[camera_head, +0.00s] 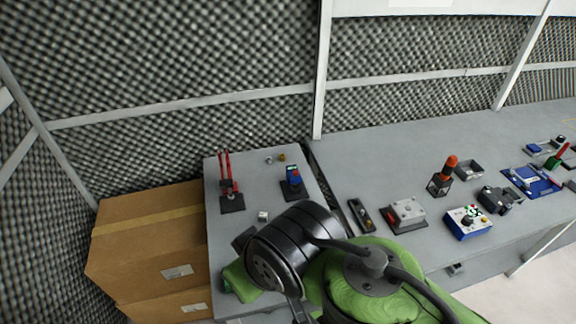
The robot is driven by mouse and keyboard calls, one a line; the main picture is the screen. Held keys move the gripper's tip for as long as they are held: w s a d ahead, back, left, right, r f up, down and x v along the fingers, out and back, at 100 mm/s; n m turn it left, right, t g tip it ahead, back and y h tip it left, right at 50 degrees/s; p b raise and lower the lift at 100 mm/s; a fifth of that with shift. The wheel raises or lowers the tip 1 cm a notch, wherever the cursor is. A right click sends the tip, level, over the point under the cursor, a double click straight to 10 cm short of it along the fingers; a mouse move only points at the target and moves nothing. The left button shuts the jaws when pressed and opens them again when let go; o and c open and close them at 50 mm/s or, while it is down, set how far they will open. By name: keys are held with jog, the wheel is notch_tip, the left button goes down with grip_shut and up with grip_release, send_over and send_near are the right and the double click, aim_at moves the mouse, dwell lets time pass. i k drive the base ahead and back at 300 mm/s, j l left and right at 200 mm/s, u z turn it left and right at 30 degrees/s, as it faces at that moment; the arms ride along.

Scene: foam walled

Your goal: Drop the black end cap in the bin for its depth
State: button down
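I cannot make out a black end cap for certain. No bin marked for a depth is readable. A small open grey box (469,169) stands towards the back of the right table, and a dark blocky item (499,200) is in front of it; its inside is too small to tell. A long dark tray or holder (361,215) with small parts lies near the left edge of that table. My green and black arm fills the bottom middle and hides part of both tables. My gripper's fingers do not show.
The right table (392,160) holds a grey fixture (405,214), an orange-topped lamp (441,178) and a blue control box (468,221). Cardboard boxes (150,250) stand left.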

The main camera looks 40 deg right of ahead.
aim_at(294, 190)
jog(key=z, duration=1.35)
